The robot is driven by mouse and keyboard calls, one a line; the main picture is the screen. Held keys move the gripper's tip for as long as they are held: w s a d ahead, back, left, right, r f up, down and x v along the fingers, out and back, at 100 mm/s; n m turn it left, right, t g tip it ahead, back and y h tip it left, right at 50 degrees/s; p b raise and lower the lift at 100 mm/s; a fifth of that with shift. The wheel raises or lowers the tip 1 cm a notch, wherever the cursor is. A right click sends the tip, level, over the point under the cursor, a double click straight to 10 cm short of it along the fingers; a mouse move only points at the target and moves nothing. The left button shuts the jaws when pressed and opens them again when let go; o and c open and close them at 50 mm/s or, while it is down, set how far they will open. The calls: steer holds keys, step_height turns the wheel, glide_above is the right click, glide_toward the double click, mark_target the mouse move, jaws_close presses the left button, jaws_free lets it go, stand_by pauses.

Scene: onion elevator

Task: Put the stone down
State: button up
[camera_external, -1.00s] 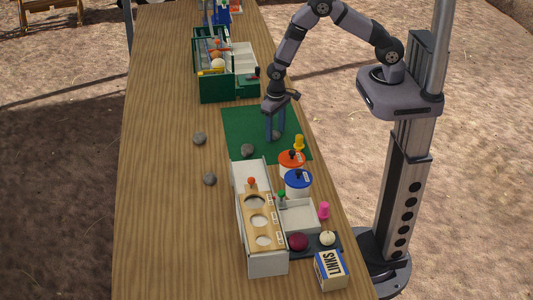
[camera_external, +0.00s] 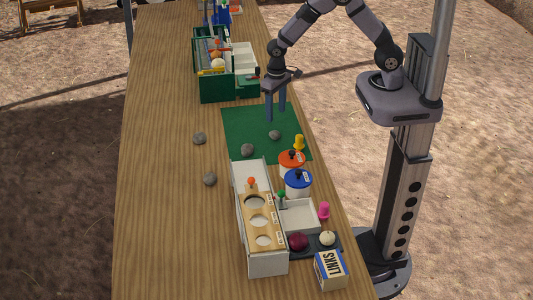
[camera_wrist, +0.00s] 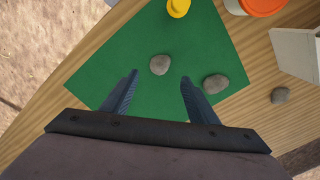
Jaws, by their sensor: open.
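A grey stone (camera_external: 274,135) lies on the green mat (camera_external: 237,122), near its right side. In the wrist view this stone (camera_wrist: 159,65) shows ahead of my fingers, midway between them and touching neither. My gripper (camera_external: 276,120) is open and empty above the mat, with its fingers pointing down. A second grey stone (camera_external: 247,150) lies on the mat's near edge area; it also shows in the wrist view (camera_wrist: 215,84). Two more grey stones, one upper (camera_external: 199,138) and one lower (camera_external: 210,178), lie on the bare wood left of the mat.
A yellow peg (camera_external: 299,142), an orange-lidded pot (camera_external: 291,160) and a blue-lidded pot (camera_external: 298,181) stand at the mat's near right. A white box with a holed wooden top (camera_external: 267,262) stands nearer. A green crate (camera_external: 215,88) stands beyond the mat. The table's left side is mostly clear.

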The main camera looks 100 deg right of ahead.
steer(key=s+a+r+n, duration=0.3)
steer(key=s+a+n, duration=0.1)
steer(key=s, duration=0.4)
steer(key=s+a+r+n, duration=0.4)
steer(key=s+n, duration=0.1)
steer(key=s, duration=0.4)
steer(key=shift+b, duration=0.3)
steer(key=shift+o, duration=0.3)
steer(key=shift+o, duration=1.2)
steer(key=shift+r, duration=0.1)
